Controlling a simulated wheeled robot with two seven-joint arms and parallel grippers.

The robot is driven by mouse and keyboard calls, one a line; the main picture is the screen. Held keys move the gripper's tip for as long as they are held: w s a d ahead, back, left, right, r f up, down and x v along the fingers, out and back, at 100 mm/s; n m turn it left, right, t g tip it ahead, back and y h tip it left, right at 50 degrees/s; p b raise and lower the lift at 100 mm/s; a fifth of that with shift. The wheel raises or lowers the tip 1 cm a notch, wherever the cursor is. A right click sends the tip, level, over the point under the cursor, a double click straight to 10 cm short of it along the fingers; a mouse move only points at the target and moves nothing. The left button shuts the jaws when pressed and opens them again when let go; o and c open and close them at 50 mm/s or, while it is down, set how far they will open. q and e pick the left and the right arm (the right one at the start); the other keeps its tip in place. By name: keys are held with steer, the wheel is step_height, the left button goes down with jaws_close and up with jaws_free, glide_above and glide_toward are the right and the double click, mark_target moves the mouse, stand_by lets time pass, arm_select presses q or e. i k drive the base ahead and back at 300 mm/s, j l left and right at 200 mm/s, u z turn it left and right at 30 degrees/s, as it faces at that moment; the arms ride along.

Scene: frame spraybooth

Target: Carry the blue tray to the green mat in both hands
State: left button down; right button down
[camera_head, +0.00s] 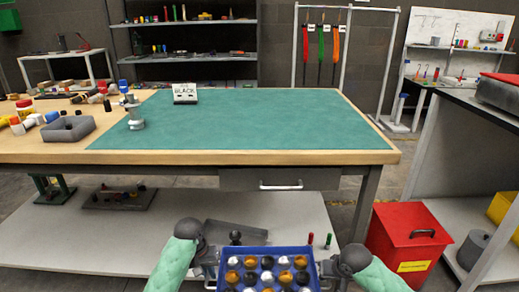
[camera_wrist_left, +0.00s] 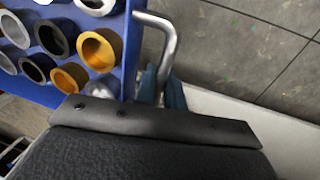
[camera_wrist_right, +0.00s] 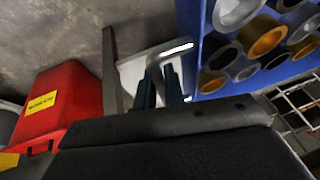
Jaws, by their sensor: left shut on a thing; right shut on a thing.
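The blue tray (camera_head: 267,253) is at the bottom middle of the head view, with several orange, silver and dark round pieces in it. The tray also shows in the left wrist view (camera_wrist_left: 130,50) and the right wrist view (camera_wrist_right: 190,60). My left gripper (camera_head: 211,274) is shut on the tray's left metal handle (camera_wrist_left: 160,22). My right gripper (camera_head: 326,272) is shut on the other metal handle (camera_wrist_right: 170,52). The green mat (camera_head: 250,120) lies on the workbench beyond the tray. The tray is in front of the bench, apart from the mat.
The bench's wooden front edge (camera_head: 240,157) lies between tray and mat. A red bin (camera_head: 405,240) stands at right. The mat's middle is clear.

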mark_target(297, 122)
steer(key=k+l, duration=0.1)
steer(key=l, duration=0.9)
steer(key=k+l, duration=0.15)
steer(key=l, duration=0.35)
